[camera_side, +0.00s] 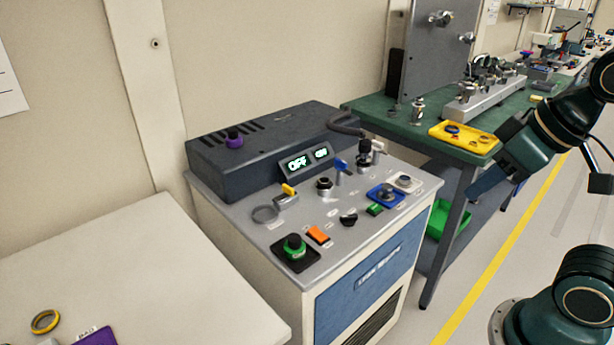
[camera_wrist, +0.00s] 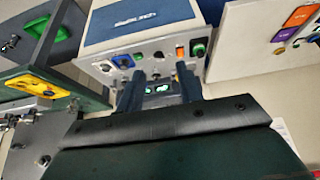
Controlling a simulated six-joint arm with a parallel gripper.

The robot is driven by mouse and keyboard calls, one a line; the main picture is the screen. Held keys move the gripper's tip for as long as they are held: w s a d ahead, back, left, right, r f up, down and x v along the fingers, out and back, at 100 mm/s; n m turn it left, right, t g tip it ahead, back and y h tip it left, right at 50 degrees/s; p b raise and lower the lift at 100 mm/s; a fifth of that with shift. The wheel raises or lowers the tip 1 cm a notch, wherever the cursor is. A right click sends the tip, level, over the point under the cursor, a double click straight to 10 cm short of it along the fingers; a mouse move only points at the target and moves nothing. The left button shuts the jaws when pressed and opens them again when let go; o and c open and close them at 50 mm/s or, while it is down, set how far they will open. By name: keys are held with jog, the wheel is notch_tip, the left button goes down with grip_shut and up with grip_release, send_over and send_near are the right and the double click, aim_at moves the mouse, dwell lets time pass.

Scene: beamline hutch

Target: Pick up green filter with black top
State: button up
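The green filter with black top (camera_side: 294,246) stands upright on a black square pad (camera_side: 282,258) at the front left corner of the grey panel of a cabinet. It also shows in the wrist view (camera_wrist: 199,47), small, near the cabinet's edge. My gripper (camera_side: 476,190) is in the air to the right of the cabinet in the side view, well apart from the filter. In the wrist view its two fingers (camera_wrist: 158,78) are spread with nothing held between them.
A blue handle (camera_side: 341,164) and a black knob (camera_side: 324,185) rise from the panel. A dark console (camera_side: 250,155) stands behind. A yellow tray (camera_side: 464,138) lies on the green bench.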

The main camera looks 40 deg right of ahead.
jog(key=o, duration=0.4)
jog(key=w+a+m+g+y, duration=0.1)
jog(key=w+a+m, duration=0.2)
jog(key=w+m, duration=0.35)
jog(key=w+a+m+g+y, duration=0.1)
jog(key=w+a+m+g, duration=0.15)
jog(key=w, duration=0.75)
jog(key=w+a+f+m, duration=0.1)
jog(key=w+f+m, duration=0.2)
jog(key=w+f, duration=0.1)
jog(key=w+a+f+m+g+y, duration=0.1)
jog(key=w+f+m, duration=0.2)
jog(key=w, duration=0.1)
jog(key=w+a+f+m+g+y, duration=0.1)
jog(key=w+f+m, duration=0.2)
jog(key=w+f, duration=0.1)
jog(key=shift+w+f, duration=0.1)
jog(key=shift+f, duration=0.2)
jog(key=shift+f+y, duration=0.1)
jog(key=shift+y, duration=0.2)
